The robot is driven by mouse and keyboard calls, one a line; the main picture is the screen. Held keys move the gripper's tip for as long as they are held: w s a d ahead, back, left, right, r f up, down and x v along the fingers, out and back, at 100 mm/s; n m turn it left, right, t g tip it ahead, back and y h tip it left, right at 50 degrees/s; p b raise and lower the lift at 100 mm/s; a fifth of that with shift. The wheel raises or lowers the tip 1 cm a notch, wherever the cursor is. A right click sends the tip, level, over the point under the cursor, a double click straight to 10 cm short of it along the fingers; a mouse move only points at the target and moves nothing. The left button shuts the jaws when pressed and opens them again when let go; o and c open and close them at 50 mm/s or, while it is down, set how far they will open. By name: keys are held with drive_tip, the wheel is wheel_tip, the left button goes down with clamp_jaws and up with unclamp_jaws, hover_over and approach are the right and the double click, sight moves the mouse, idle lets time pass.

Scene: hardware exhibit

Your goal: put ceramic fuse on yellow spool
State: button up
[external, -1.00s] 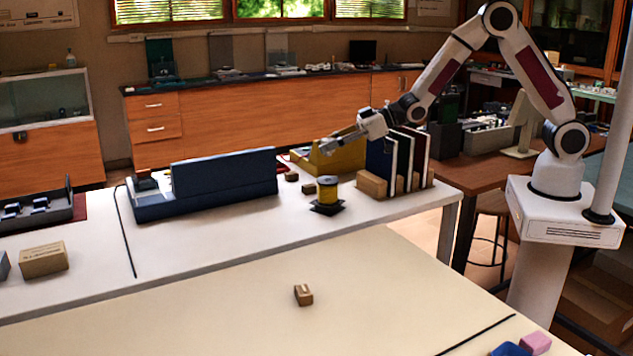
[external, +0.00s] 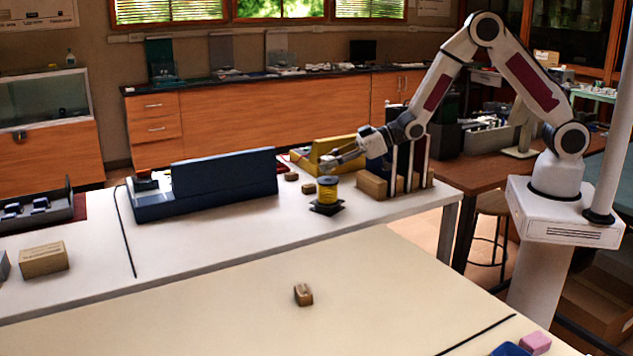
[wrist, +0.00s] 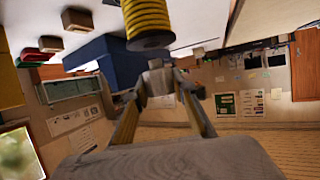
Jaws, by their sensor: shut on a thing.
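The yellow spool (external: 327,191) stands upright on a small dark base on the white table. In the wrist view the yellow spool (wrist: 147,18) appears upside down at the top centre. My gripper (external: 328,163) is just above the spool, coming in from the right. In the wrist view my gripper (wrist: 157,84) is shut on a small grey-white piece, which looks like the ceramic fuse (wrist: 156,80). The fuse appears close to the spool's end; I cannot tell if they touch. In the external view the fuse is too small to make out clearly.
A blue bin (external: 215,187) stands left of the spool and a yellow bin (external: 343,151) behind it. Upright panels in wooden blocks (external: 372,184) stand close on the right, under my arm. Small brown blocks (external: 308,188) lie nearby. The front table (external: 200,310) is mostly clear.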

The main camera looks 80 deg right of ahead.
drive_tip(key=shift+f, duration=0.85)
drive_tip(key=shift+f, duration=0.15)
drive_tip(key=o, duration=1)
drive_tip(key=shift+r, duration=0.2)
drive_tip(key=shift+v, duration=1.05)
drive_tip(key=r, duration=0.5)
drive_tip(key=shift+s+d, duration=0.2)
drive_tip(key=shift+s, duration=0.15)
drive_tip(key=shift+r, duration=1.15)
